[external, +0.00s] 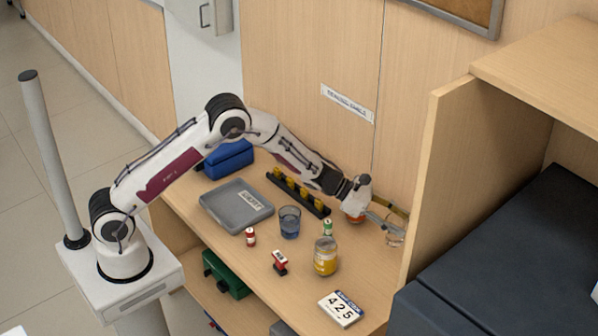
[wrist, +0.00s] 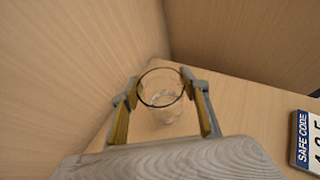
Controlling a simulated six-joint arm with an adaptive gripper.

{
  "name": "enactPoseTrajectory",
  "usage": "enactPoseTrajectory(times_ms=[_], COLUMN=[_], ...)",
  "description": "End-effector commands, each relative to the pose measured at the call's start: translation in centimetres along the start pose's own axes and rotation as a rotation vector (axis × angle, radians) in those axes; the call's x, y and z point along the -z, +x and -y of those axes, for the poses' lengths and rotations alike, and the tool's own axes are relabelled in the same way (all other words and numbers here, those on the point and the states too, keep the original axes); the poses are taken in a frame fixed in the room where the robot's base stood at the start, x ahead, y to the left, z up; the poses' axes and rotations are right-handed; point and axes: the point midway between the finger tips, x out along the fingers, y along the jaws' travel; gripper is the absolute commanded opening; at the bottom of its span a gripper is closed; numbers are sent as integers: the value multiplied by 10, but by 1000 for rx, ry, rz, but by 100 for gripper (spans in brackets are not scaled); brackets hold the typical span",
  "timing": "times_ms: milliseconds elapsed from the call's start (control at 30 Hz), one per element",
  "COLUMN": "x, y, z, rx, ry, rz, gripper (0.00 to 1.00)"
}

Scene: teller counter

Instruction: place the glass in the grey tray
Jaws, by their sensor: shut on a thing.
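The clear glass (external: 396,238) stands at the far right end of the counter, near the wooden side panel. In the wrist view the glass (wrist: 160,103) is upright between the two fingers of my gripper (wrist: 160,86). My gripper (external: 392,222) is shut on the glass in the external view. I cannot tell whether the glass's base touches the counter. The grey tray (external: 212,207) lies at the left of the counter, with a pale label on it, well away from my gripper.
A blue tumbler (external: 289,222), a yellow-filled jar (external: 325,256), a small red-capped item (external: 250,237) and a red stamp-like item (external: 280,262) stand between tray and glass. A black rack with yellow pieces (external: 298,194) lies behind. A number card (external: 341,309) is at the front.

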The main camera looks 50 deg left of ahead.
Motion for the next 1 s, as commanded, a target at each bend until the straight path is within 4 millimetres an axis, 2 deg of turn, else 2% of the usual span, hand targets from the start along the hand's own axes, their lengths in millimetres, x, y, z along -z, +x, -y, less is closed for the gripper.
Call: enactPoseTrajectory(times_ms=[400,1000], x=[35,41], y=[17,20], z=[0,0], rx=[1,0], ry=[0,0], rz=[0,1], gripper=[4,4])
